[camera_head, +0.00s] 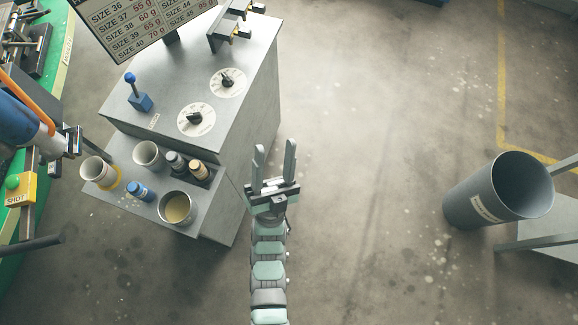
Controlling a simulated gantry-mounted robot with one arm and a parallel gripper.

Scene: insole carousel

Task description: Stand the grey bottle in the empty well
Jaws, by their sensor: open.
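My gripper (274,152) points up the picture with its two fingers apart and nothing between them. It is over the floor, just right of the grey cabinet. A small dark-bodied bottle with a greyish top (175,162) stands at the back left of a black rack (191,181) on the cabinet's lower shelf. It looks like the grey bottle. A tan-topped bottle (199,168) stands beside it in the rack. A small blue bottle (141,191) is outside the rack, to its left. I cannot clearly make out an empty well.
Two pale cups (148,154) (98,171) and a metal pot of yellowish liquid (178,208) crowd the lower shelf (213,214). Dials and a blue lever (139,100) top the cabinet. A grey bin (485,203) stands right. The floor between is clear.

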